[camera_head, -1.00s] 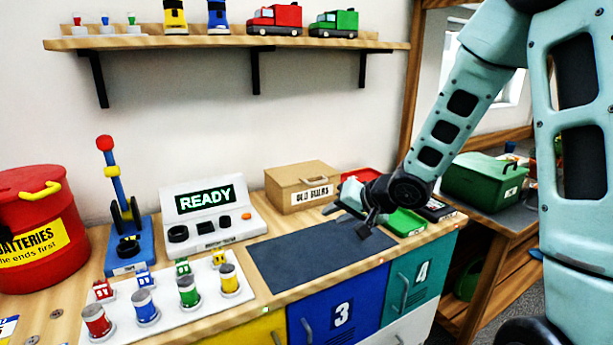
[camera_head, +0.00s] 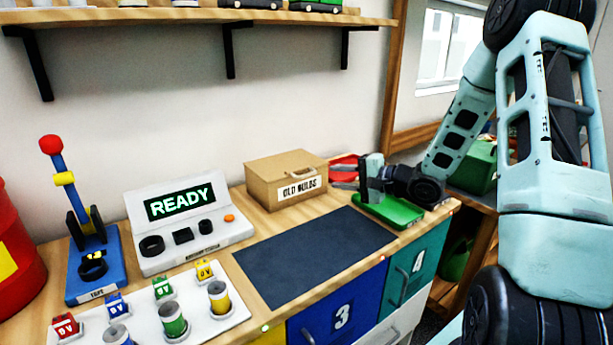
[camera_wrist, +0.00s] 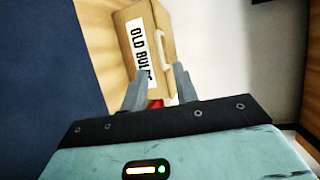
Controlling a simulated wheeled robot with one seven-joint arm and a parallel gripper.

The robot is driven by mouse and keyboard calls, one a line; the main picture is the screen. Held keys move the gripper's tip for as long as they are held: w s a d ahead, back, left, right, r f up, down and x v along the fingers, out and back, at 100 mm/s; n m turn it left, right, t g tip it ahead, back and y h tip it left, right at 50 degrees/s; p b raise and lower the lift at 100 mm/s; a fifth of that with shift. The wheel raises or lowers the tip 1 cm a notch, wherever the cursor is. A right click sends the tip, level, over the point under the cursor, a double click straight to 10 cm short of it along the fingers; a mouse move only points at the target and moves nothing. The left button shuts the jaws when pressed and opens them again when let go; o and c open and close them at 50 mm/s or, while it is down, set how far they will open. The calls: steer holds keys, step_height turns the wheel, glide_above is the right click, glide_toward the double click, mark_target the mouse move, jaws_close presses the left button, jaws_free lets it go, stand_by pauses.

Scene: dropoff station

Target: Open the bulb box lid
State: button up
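The bulb box is a tan cardboard-coloured box (camera_head: 268,190) labelled "OLD BULBS", at the back of the bench in the head view. Its lid (camera_head: 285,163) is down, with a pale handle (camera_head: 303,174) near its front edge. In the wrist view the box (camera_wrist: 114,22) lies ahead of the fingers, with its handle (camera_wrist: 161,48) just beyond them. My gripper (camera_head: 345,178) is to the right of the box, pointing left towards it. In the wrist view the two grey fingers of my gripper (camera_wrist: 157,82) are spread apart with nothing held between them.
A green tray (camera_head: 392,211) sits below my gripper, and a red tray (camera_head: 345,165) lies behind it. The dark mat (camera_head: 315,255) in front of the box is clear. A READY console (camera_head: 185,225) stands to the left. A shelf (camera_head: 200,17) hangs above.

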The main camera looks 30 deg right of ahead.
mark_target(308, 175)
steer(key=x, duration=1)
steer(key=shift+w+a+f, duration=0.1)
steer(key=shift+w+a, duration=0.05)
steer(key=shift+w, duration=0.05)
jaws_close()
